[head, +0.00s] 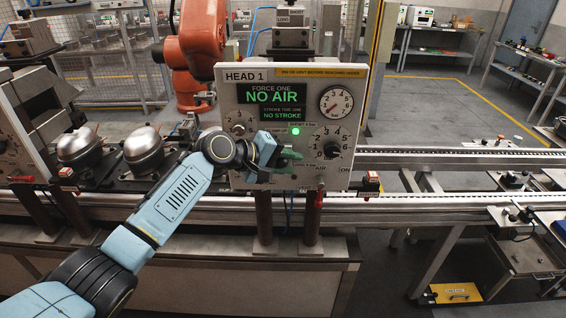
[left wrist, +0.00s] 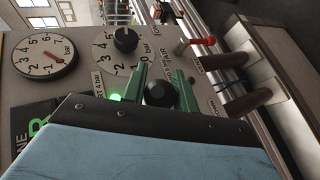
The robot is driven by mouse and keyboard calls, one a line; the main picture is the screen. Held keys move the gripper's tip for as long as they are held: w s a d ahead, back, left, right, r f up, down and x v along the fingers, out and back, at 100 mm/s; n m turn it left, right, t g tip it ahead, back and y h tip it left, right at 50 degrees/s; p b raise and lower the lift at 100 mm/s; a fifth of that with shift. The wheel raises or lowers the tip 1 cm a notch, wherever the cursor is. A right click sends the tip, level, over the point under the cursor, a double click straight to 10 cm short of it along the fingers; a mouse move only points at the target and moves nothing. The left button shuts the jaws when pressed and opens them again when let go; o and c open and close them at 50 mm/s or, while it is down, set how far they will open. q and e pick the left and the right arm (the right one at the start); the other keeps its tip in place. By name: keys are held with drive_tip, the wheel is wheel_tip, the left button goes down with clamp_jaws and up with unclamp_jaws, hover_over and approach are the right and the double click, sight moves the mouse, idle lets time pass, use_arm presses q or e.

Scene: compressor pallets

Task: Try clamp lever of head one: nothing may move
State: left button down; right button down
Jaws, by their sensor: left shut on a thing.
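The head one panel (head: 240,84) stands upright, and its green display (head: 272,97) reads "NO AIR" and "NO STROKE". My left gripper (head: 287,161) is at the lower middle of this panel. In the left wrist view its green fingers (left wrist: 158,92) are on either side of a round black knob (left wrist: 160,94), shut on it. This knob appears to be the clamp lever's end; the rest of the lever is hidden. A green lamp (head: 296,131) is lit just above the fingers. My right gripper is out of view.
A round gauge (head: 337,104) and a black dial (head: 331,144) are on the panel's right side. Silver compressor domes (head: 145,143) stand left on the line. An orange robot arm (head: 203,40) is behind.

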use_arm(q)
drive_tip(key=c, duration=1.1)
unclamp_jaws()
drive_tip(key=shift+d, duration=0.1)
drive_tip(key=b+v, duration=0.1)
drive_tip(key=v, duration=1.2)
drive_tip(key=shift+a, duration=0.25)
